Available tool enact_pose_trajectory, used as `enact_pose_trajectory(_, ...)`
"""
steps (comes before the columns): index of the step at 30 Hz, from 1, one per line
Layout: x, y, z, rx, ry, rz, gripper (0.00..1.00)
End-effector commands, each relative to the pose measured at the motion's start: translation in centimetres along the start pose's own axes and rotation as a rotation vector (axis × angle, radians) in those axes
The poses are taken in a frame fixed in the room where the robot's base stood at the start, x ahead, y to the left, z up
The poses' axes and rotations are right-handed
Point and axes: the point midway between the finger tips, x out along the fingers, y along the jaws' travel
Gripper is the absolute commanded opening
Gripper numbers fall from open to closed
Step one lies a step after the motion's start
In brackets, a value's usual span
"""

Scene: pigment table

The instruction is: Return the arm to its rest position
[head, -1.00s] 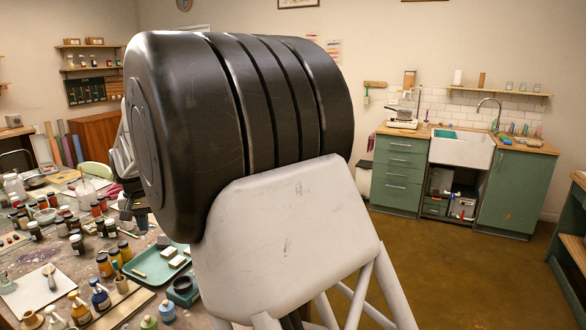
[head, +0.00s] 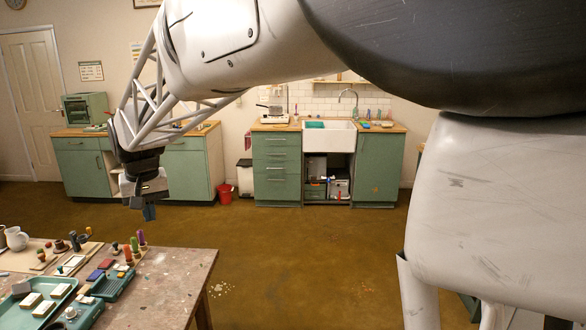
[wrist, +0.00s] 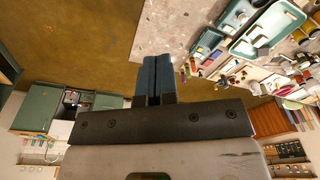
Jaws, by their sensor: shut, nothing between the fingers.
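My gripper (head: 149,212) hangs at the left of the head view, fingers pointing down, above the brown floor and beyond the far edge of the table. In the wrist view its two blue fingers (wrist: 154,62) lie side by side, shut with nothing between them. My white and black arm reaches across the top and right of the head view and hides part of the room there.
The paint-stained table (head: 180,265) fills the lower left, with a green tray (head: 30,318), a white mug (head: 16,238) and several small items. Green cabinets (head: 276,165), a white sink (head: 328,137) and a red bucket (head: 224,191) stand behind. The middle floor is clear.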

Motion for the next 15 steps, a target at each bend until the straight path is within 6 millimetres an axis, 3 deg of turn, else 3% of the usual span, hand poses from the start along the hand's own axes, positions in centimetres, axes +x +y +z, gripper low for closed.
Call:
enact_pose_trajectory(3,-1.1,4.1,2.2,0.037,0.01,0.004,0.0)
enact_pose_trajectory(15,-3.3,15.0,10.8,0.148,0.036,0.019,0.0)
